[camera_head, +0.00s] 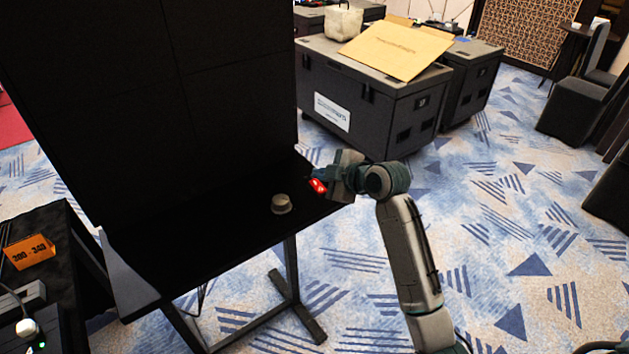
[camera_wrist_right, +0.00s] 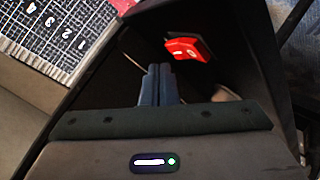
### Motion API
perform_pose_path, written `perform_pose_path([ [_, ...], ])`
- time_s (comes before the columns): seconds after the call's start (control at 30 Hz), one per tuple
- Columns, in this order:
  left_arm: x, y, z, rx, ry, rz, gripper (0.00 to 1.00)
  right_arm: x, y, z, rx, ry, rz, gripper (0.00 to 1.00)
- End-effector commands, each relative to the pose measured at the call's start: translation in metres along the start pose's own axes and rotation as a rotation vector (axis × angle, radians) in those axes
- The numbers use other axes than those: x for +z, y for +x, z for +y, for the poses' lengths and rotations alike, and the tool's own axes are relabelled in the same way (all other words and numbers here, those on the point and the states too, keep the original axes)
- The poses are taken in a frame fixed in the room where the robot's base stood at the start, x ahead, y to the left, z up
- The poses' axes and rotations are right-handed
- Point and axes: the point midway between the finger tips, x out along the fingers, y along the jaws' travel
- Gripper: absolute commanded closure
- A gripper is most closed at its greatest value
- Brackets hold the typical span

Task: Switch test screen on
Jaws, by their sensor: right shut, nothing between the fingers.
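The screen (camera_head: 225,75) is a tall black panel, dark, on the left of the head view. A red rocker switch (camera_head: 318,186) shows beside my right gripper (camera_head: 312,175), near the right end of the black surface below the screen. In the right wrist view the switch (camera_wrist_right: 187,48) has white marks and lies up and to the right of the fingertips. My right gripper (camera_wrist_right: 159,68) is shut and empty there, with a visible gap to the switch in the picture. I cannot tell the gap in depth. My left gripper is not in view.
A beige round object (camera_head: 281,204) sits on the black surface left of the gripper. Dark cases (camera_head: 375,115) with cardboard (camera_head: 395,50) on top stand behind the arm. An orange card (camera_head: 30,251) is on a dark table at left.

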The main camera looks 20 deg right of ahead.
Motion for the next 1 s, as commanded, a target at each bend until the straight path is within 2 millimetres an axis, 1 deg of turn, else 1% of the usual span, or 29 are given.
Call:
perform_pose_path([
  [0.63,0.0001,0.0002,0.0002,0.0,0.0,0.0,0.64,0.0002,0.0002,-0.0002,0.0,0.0,0.0,1.0],
  [1.0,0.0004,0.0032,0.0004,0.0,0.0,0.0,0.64,0.0043,0.006,-0.0045,-0.001,0.0,0.0,1.0],
])
